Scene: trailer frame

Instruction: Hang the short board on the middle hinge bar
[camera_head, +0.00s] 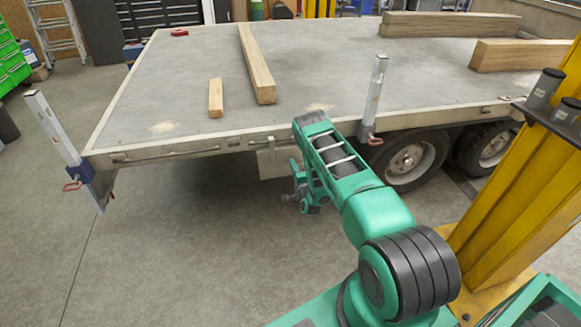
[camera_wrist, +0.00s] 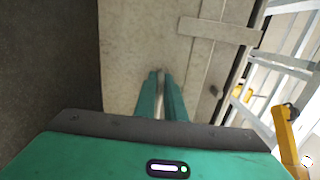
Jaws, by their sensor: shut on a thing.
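The short board (camera_head: 273,162) is a pale panel upright just below the trailer's side edge, left of the right post. My arm hides its right part. In the wrist view the board (camera_wrist: 130,45) fills the upper middle, with a metal strap (camera_wrist: 220,30) crossing toward the edge. My gripper (camera_head: 304,197) is low beside the board in the head view; its fingers (camera_wrist: 161,82) are shut on the board. The middle hinge bar (camera_head: 272,140) is a thin part on the trailer's side, close above the board. I cannot tell whether board and bar are engaged.
The flat trailer deck (camera_head: 180,75) carries a short wood block (camera_head: 216,98), a long beam (camera_head: 256,65) and larger timbers (camera_head: 450,25). Upright posts stand at the left corner (camera_head: 66,142) and right (camera_head: 373,97). Wheels (camera_head: 408,160) and a yellow column (camera_head: 510,190) are at right.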

